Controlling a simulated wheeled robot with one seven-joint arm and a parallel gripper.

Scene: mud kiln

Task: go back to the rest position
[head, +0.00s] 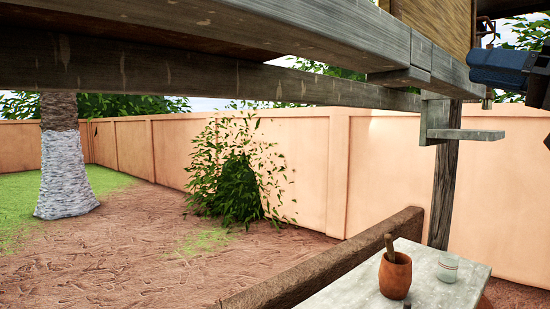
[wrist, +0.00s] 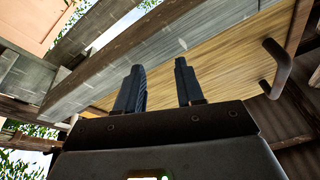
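My gripper (wrist: 160,82) shows in the wrist view with its two dark fingers apart and nothing between them. It is raised, with wooden beams and a yellowish plank surface (wrist: 215,70) behind the fingers. I cannot tell how far the fingertips are from the wood. In the head view a blue and dark part shows at the right edge, under the roof; it looks like part of my arm, and the fingers cannot be made out there.
Thick wooden beams (head: 240,82) cross overhead. A wooden post (head: 443,195) with a small ledge (head: 466,134) stands at the right. A curved dark handle (wrist: 278,68) is right of the fingers.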

